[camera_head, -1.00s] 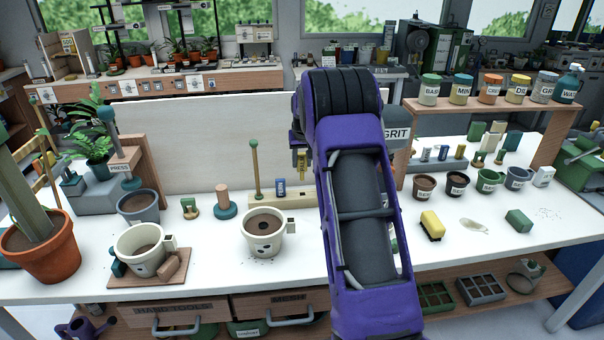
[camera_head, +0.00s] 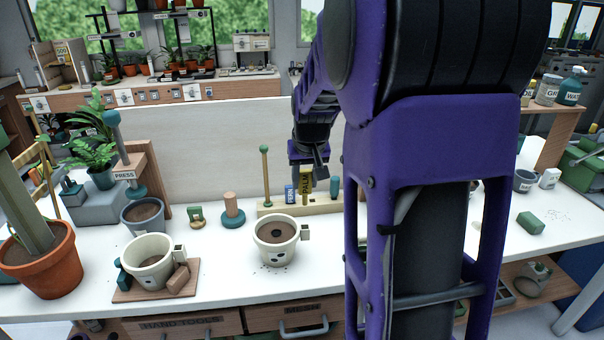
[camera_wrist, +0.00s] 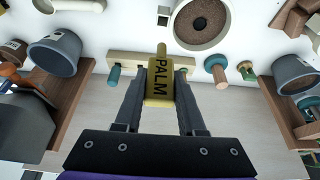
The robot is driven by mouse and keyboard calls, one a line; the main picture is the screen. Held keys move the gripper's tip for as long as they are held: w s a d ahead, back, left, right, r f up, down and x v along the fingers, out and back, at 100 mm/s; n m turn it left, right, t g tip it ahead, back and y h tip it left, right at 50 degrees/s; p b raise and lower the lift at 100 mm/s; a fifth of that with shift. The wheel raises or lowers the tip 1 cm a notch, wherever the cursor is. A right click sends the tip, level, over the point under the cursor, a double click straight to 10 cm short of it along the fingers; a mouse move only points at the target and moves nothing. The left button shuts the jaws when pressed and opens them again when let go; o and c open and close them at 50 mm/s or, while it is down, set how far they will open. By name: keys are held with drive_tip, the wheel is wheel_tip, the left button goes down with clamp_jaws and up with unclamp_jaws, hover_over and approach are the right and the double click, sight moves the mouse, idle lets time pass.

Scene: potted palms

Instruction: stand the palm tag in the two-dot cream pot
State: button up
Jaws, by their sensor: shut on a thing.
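The yellow palm tag (camera_head: 306,184) is held upright in my gripper (camera_head: 311,172), in front of the back board. In the wrist view the tag (camera_wrist: 160,88) reads PALM and is clamped between both fingers (camera_wrist: 157,100), its narrow end pointing toward a cream pot. In the head view its lower end overlaps the wooden tag rack (camera_head: 270,209); I cannot tell whether it touches it. A cream pot (camera_head: 275,246) with soil, a dark hole and small dark marks stands in front of the rack. Another cream pot (camera_head: 147,268) stands at the left; its dots are too small to count.
A blue FERN tag (camera_head: 291,194) stands beside the palm tag. A green-balled stick (camera_head: 265,175) rises from the rack's left end. A teal-based peg (camera_head: 233,212) stands left of it. The left cream pot sits on a wooden board (camera_head: 125,293).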

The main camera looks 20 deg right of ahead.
sight(305, 204)
drive_tip(key=shift+f, duration=0.1)
idle(0.3)
drive_tip(key=shift+f+b, duration=2.25)
drive_tip(key=shift+f, duration=0.6)
drive_tip(key=shift+f, duration=0.15)
drive_tip(key=shift+f+b, duration=0.9)
drive_tip(key=shift+f, duration=1.2)
drive_tip(key=o, duration=1.6)
drive_tip(key=shift+c, duration=0.2)
drive_tip(key=shift+r, duration=0.1)
